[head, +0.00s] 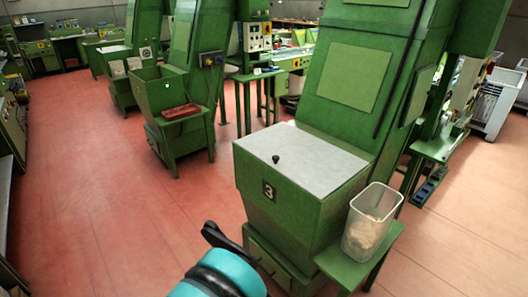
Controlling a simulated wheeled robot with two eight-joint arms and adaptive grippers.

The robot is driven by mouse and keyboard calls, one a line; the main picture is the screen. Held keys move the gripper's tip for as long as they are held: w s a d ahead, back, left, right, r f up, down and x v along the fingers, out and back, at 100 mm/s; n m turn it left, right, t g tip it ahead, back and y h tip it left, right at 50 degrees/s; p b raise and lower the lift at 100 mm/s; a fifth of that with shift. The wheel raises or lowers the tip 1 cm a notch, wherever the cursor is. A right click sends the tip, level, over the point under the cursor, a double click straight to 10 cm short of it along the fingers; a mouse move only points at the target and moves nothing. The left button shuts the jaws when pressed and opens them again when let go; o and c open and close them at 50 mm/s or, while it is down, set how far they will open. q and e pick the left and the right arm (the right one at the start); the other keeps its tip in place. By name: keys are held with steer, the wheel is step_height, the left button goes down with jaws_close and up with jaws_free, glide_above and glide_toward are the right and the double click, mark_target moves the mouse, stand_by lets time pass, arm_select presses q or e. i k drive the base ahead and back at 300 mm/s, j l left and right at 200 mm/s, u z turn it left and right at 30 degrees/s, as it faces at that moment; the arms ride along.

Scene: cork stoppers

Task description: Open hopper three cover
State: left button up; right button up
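Hopper three (290,225) is a green metal box with a black number 3 plate (269,190) on its front. Its pale grey flat cover (305,155) lies closed over the top. A small black knob (276,158) stands on the cover near its front left edge. What is inside the hopper is hidden. A teal and black end of my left arm, with the dark gripper part (222,240), shows at the bottom, in front of and left of the hopper, apart from the knob. Its fingers are not clear enough to tell open from shut. My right gripper is not in view.
A clear plastic bin (370,222) with pale contents stands on a green side shelf (358,262) right of the hopper. A tall green chute (360,70) rises behind the cover. Another hopper (160,90) stands open farther back left. The red floor (90,210) at left is clear.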

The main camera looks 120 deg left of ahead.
mark_target(319, 167)
steer(key=u, duration=3.8)
